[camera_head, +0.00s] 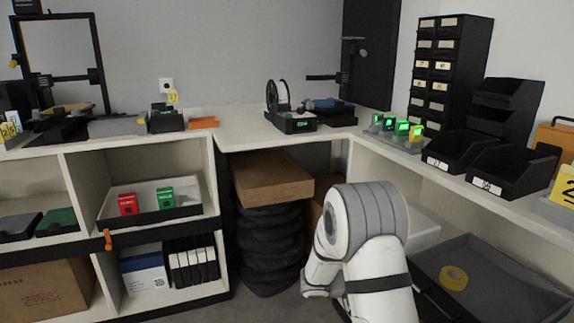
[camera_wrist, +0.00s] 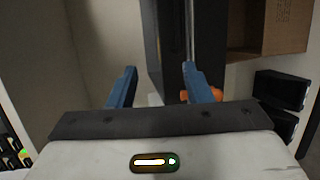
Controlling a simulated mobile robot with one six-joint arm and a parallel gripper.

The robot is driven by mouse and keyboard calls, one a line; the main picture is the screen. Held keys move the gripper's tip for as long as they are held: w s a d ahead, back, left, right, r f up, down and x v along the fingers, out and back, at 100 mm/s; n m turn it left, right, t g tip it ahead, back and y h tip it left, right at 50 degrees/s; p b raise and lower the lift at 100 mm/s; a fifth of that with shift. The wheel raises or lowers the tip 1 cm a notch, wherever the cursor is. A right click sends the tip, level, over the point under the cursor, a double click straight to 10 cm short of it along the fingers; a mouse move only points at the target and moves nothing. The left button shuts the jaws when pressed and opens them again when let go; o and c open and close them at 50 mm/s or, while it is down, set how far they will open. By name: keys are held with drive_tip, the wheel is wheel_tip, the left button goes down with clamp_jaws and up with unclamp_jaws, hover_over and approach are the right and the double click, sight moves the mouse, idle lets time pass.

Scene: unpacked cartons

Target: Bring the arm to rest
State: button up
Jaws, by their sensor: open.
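My gripper (camera_wrist: 158,85) shows in the wrist view with its two blue fingers spread apart. It is open and nothing is between the fingers. Behind the right finger are a dark upright panel and a small orange thing, partly hidden. In the head view my white and grey arm is bent in the lower middle, in front of the corner of the benches. The gripper itself is hidden in the head view.
A brown carton (camera_head: 270,177) lies on a stack of black tyre-like rings (camera_head: 268,245) left of my arm. A grey tray (camera_head: 505,290) with a yellow tape roll (camera_head: 453,278) is at the right. Shelves stand at the left, with an orange hook (camera_head: 108,240) on their edge. Black bins (camera_head: 512,168) line the right bench.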

drive_tip(key=s+a+r+m+g+y+p, duration=0.1)
drive_tip(key=s+r+g+y+p, duration=0.15)
drive_tip(key=s+r+p, duration=0.65)
drive_tip(key=s+a+r+m+g+y+p, duration=0.1)
drive_tip(key=s+r+y+p, duration=0.3)
drive_tip(key=r, duration=0.8)
drive_tip(key=s+a+r+t+y+p, duration=0.2)
drive_tip(key=s+a+r+y+p, duration=0.2)
drive_tip(key=r, duration=0.6)
drive_tip(key=s+a+r+t+y+p, duration=0.2)
drive_tip(key=s+a+r+y+p, duration=0.3)
drive_tip(key=r+p, duration=0.5)
drive_tip(key=s+a+p, duration=0.1)
drive_tip(key=s+a, duration=0.1)
drive_tip(key=shift+s+r+t, duration=0.3)
drive_tip(key=shift+s+t, duration=0.05)
drive_tip(key=shift+s, duration=0.05)
